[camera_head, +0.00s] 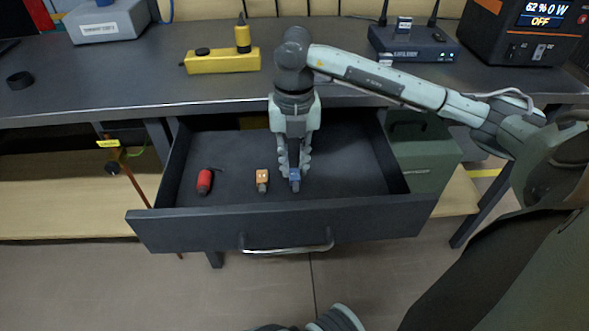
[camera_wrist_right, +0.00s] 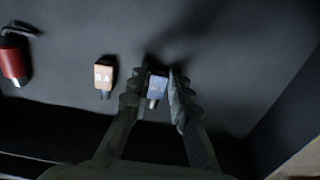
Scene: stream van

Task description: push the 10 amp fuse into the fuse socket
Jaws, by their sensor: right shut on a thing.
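My right gripper (camera_head: 293,172) points down into the open drawer, shut on a small blue fuse (camera_head: 295,183). In the wrist view the blue fuse (camera_wrist_right: 157,86) sits between the two fingertips (camera_wrist_right: 156,77), its metal end showing; its marking is too small to read. An orange fuse (camera_head: 262,180) lies on the drawer floor to the left, apart from the gripper; in the wrist view (camera_wrist_right: 104,76) its label cannot be read surely. I cannot make out a fuse socket for certain.
A red cylinder with a black end (camera_head: 205,182) lies at the drawer's left. The drawer (camera_head: 290,222) is pulled out below the bench (camera_head: 130,75). On the bench stand a yellow block (camera_head: 222,64), a router-like box (camera_head: 413,43) and an orange power unit reading OFF (camera_head: 520,35).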

